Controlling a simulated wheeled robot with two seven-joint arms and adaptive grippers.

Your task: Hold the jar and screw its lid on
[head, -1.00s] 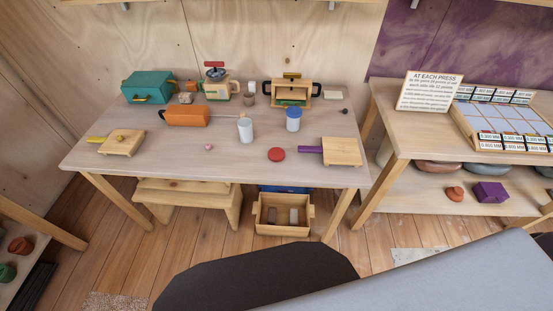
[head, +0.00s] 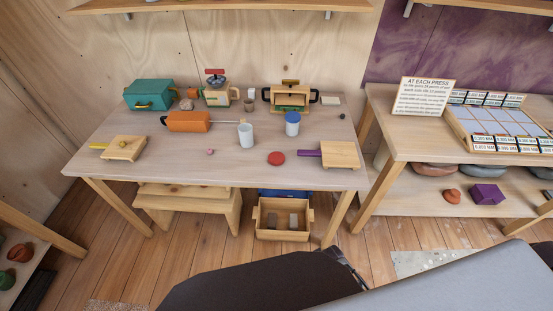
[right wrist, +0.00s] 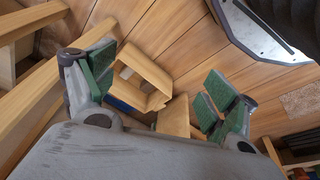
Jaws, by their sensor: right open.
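A white open-topped jar or cup (head: 245,137) stands upright on the table. A second pale jar (head: 292,129) with a blue top (head: 292,117) stands to its right. A round red disc like a lid (head: 276,158) lies flat on the table in front of them, apart from both. I cannot tell for sure which jar it fits. My right gripper (right wrist: 158,92) is open and empty in the right wrist view, its green pads wide apart over the wooden crate (right wrist: 140,78) and floor, away from the jars. My left gripper is not in view.
On the table (head: 120,171) are an orange box (head: 188,122), a teal box (head: 149,94), a board with a purple handle (head: 341,155) and a small pink ball (head: 210,152). A crate (head: 282,235) sits under its front edge. A side table (head: 425,146) stands right.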

